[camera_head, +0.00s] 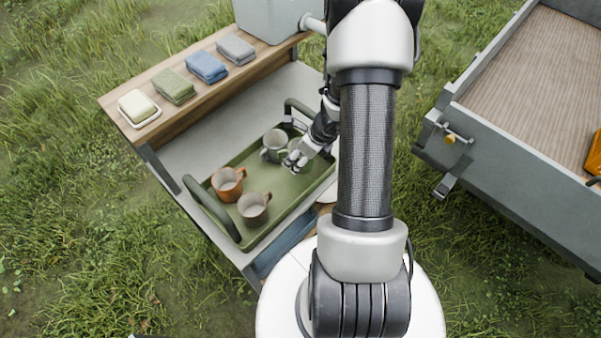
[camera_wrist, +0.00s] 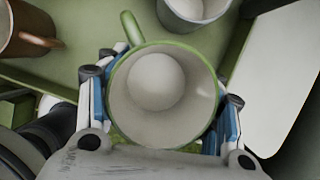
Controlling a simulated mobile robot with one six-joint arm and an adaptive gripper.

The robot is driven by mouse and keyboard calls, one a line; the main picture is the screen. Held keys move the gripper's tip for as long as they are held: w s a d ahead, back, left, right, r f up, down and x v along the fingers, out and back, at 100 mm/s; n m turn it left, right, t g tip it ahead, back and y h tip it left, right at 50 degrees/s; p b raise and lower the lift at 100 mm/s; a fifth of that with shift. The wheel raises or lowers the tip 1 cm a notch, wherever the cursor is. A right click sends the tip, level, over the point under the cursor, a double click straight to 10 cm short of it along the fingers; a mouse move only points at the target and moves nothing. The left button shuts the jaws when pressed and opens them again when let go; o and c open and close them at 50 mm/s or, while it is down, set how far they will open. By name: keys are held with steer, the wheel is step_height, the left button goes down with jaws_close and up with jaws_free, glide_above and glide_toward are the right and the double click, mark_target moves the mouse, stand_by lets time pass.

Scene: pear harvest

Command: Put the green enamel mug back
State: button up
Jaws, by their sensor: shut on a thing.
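The green enamel mug (camera_wrist: 163,95) has a green rim and handle and a pale inside. In the wrist view it is between the two fingers of my gripper (camera_wrist: 162,92), which is shut on its sides, with the handle pointing up and left. In the head view my gripper (camera_head: 296,160) is at the right part of the green tray (camera_head: 287,200), and the mug (camera_head: 300,147) is partly hidden by it. I cannot tell whether the mug's base touches the tray.
A grey mug (camera_head: 274,146) stands close by on the tray. An orange mug (camera_head: 228,184) and a brownish-grey mug (camera_head: 253,209) stand at its left and front. A trailer (camera_head: 530,145) is at right.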

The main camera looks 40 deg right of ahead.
steer(key=shift+f+b, duration=1.35)
steer(key=shift+f, duration=1.4)
steer(key=shift+f, duration=0.15)
steer(key=o, duration=1)
steer(key=shift+c, duration=0.2)
